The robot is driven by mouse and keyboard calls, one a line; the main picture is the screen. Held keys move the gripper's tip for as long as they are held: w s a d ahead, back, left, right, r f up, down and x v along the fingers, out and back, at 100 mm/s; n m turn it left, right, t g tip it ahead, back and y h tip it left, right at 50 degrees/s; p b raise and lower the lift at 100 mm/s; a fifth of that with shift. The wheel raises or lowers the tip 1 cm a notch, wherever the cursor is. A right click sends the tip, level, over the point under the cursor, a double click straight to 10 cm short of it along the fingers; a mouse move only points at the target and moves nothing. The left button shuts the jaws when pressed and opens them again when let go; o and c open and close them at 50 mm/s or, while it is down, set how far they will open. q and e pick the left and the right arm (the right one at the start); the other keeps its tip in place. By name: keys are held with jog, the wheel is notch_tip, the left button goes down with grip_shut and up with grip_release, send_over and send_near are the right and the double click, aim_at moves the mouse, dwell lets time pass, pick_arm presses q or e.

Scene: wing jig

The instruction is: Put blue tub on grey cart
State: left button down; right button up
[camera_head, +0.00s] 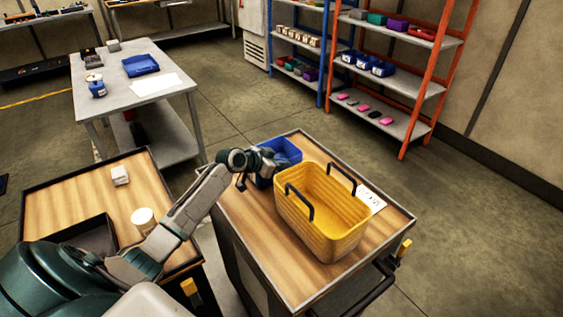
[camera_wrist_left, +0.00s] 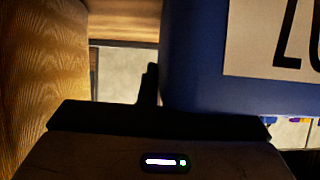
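The blue tub (camera_head: 285,153) is at the back left of a wood-topped cart with grey edges (camera_head: 290,301), behind a yellow basket (camera_head: 318,222). My left gripper (camera_head: 243,182) is at the tub's left side. In the left wrist view, the blue tub (camera_wrist_left: 195,60) fills the upper right and carries a white label with dark characters. One dark finger (camera_wrist_left: 149,84) shows against its left edge. The other finger is hidden, so I cannot tell whether the gripper is shut on the tub. I cannot see whether the tub touches the cart top. My right gripper is not in view.
The yellow basket has two dark handles and stands close to the tub. A second wood-topped cart (camera_head: 75,205) at the left holds a white box, a cream cylinder and a dark tray. A grey table (camera_head: 115,75) and shelves (camera_head: 415,85) stand behind, with open floor between.

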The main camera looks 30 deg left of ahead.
pick_arm(q)
jog(key=c, duration=1.6)
grip_release()
jog(key=shift+r, duration=0.1)
jog(key=shift+s+a, duration=0.15)
jog(key=shift+s, duration=0.1)
jog(key=b+v, duration=0.2)
jog(key=v, duration=0.7)
jog(key=shift+s, duration=0.1)
jog(key=shift+b+v, duration=0.35)
jog(key=shift+v, duration=0.8)
jog(key=shift+r, duration=0.1)
